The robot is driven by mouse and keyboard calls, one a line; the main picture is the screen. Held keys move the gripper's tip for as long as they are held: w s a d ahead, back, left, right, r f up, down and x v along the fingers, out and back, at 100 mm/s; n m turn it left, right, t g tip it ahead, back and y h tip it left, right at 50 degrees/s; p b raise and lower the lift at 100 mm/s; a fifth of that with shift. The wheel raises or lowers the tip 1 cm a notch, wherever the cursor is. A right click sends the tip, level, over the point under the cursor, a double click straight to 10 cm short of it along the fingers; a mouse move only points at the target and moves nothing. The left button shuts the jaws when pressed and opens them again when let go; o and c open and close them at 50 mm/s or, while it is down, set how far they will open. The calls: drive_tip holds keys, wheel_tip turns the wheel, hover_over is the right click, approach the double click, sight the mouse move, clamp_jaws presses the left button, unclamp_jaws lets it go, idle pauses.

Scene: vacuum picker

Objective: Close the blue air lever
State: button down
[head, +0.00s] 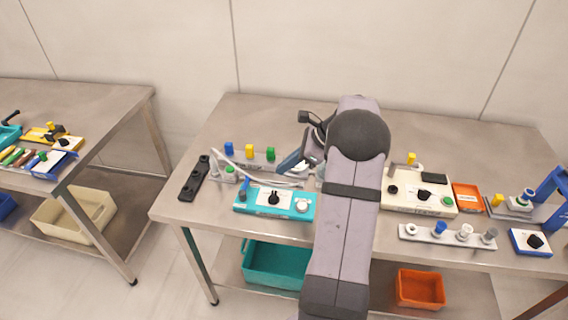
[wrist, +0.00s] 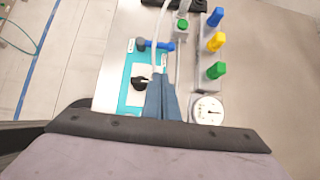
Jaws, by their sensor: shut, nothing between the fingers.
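A grey manifold (wrist: 206,82) carries a row of coloured levers: a blue lever (wrist: 215,17), a yellow lever (wrist: 216,41) and a green lever (wrist: 216,70). In the head view the blue lever (head: 229,149) stands upright at the left end of this row. My gripper (wrist: 165,80) is shut and empty, with its tips beside a teal panel (wrist: 127,92). A separate blue bar (wrist: 160,45) lies across the top of that panel, just past the fingertips. In the head view my gripper (head: 282,168) is right of the blue lever.
A round gauge (wrist: 208,110) sits near the manifold's end. A pale hose (wrist: 157,20) runs by the fingers. A black knob (wrist: 140,83) is on the teal panel. A black bar (head: 194,178) lies at the left table edge. The table behind the levers is clear.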

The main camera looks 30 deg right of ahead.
sight(246, 186)
drive_tip(key=p+x, duration=0.2)
drive_tip(key=x, duration=0.5)
drive_tip(key=shift+w+a+f, duration=0.1)
drive_tip(key=shift+a+f, duration=0.05)
drive_tip(key=shift+w+a+f+p, duration=0.2)
drive_tip(key=shift+w+a+p, duration=0.45)
drive_tip(key=shift+w+a, duration=0.15)
drive_tip(key=shift+w+a+f, duration=0.3)
drive_tip(key=shift+w+a, duration=0.25)
drive_tip(key=shift+w, duration=0.05)
